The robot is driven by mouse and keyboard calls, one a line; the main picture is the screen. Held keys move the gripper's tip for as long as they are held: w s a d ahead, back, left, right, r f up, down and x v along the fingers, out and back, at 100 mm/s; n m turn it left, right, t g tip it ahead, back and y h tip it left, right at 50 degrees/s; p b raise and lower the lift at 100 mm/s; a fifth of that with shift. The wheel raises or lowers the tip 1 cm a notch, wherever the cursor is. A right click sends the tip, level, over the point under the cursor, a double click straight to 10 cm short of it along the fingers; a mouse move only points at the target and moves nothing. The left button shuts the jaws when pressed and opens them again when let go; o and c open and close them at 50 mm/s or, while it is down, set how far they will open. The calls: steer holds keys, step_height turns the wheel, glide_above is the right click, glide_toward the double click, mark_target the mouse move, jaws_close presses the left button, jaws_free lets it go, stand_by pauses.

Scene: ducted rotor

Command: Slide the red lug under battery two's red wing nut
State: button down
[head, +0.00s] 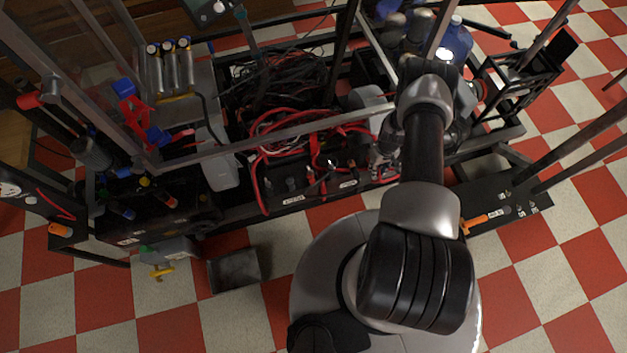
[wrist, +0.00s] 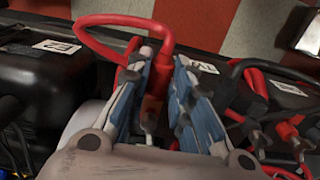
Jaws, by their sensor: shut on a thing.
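My gripper (wrist: 165,75) has blue-padded fingers and is shut on the red lug (wrist: 151,110), whose red sleeve and pale metal end show between the fingers in the wrist view. Its thick red cable (wrist: 110,20) loops up and to the left, past the fingertips. A black battery (wrist: 50,85) with a white label lies left of the fingers. Another labelled black battery (wrist: 290,102) lies to the right, with red and dark terminal parts. I cannot tell which is battery two, nor make out its red wing nut.
In the head view, red cables (head: 290,135) and dark cables (head: 270,80) crowd the rack around the labelled black batteries (head: 317,190). Metal frame bars cross above them. A grey box (head: 234,269) stands on the checked floor in front. An orange-handled tool (head: 483,219) lies at right.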

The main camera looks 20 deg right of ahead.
steer(key=shift+w, duration=0.45)
steer(key=c, duration=1.3)
jaws_free()
steer(key=shift+c, duration=0.2)
step_height(320, 180, up, 12)
